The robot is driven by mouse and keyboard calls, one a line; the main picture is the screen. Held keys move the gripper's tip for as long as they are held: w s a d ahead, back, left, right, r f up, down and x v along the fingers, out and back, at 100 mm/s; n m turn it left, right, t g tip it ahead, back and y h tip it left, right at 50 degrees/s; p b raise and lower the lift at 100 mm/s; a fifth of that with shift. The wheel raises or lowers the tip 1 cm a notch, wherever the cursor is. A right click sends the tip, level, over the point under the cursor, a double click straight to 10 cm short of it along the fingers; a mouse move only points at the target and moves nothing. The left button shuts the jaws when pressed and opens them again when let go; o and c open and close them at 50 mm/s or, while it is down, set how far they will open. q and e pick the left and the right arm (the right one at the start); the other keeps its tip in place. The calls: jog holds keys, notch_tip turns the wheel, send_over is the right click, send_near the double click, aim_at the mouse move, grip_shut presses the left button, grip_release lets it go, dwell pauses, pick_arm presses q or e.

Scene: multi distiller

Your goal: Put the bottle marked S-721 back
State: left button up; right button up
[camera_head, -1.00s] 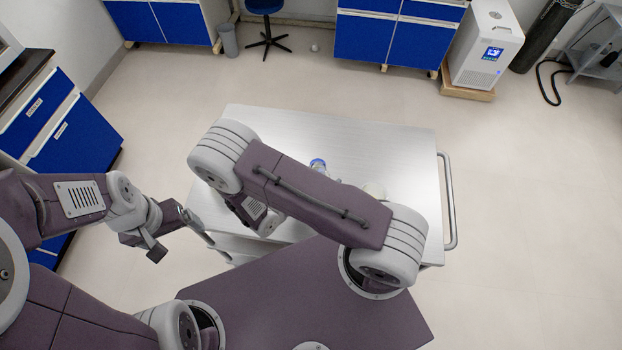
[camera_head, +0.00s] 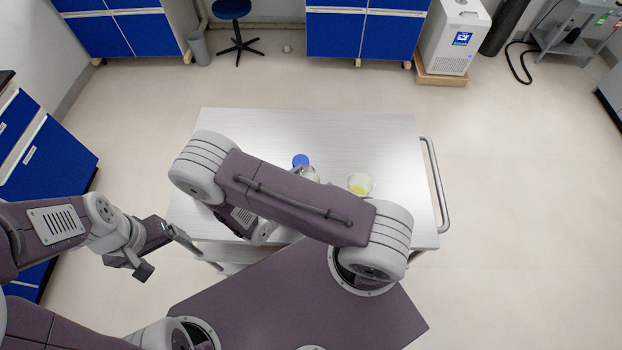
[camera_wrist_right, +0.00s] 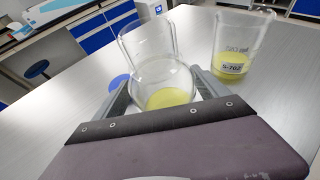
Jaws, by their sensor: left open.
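A clear glass bottle (camera_wrist_right: 160,76) with a round body and yellow liquid at its bottom stands between the fingers of my right gripper (camera_wrist_right: 163,88). The fingers close on its sides; no marking on it is readable. In the head view only a bit of its glass (camera_head: 312,174) shows past my right arm, which hides the right gripper. A blue cap-like disc (camera_wrist_right: 118,81) lies behind one finger; it also shows in the head view (camera_head: 300,161). My left gripper (camera_head: 165,250) is open and empty, left of the table.
A beaker marked S-702 (camera_wrist_right: 231,66) with yellow liquid stands right of the bottle; it also shows in the head view (camera_head: 360,185). The white table (camera_head: 250,125) is otherwise clear at the back and right. A metal rail (camera_head: 437,190) runs along its right side.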

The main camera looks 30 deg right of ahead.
jog(key=shift+r, duration=0.3)
jog(key=b+v, duration=0.1)
jog(key=v, duration=0.9)
jog(key=shift+s+a, duration=0.2)
jog(key=shift+a, duration=0.1)
jog(key=shift+s+a+r, duration=0.3)
jog(key=shift+a, duration=0.15)
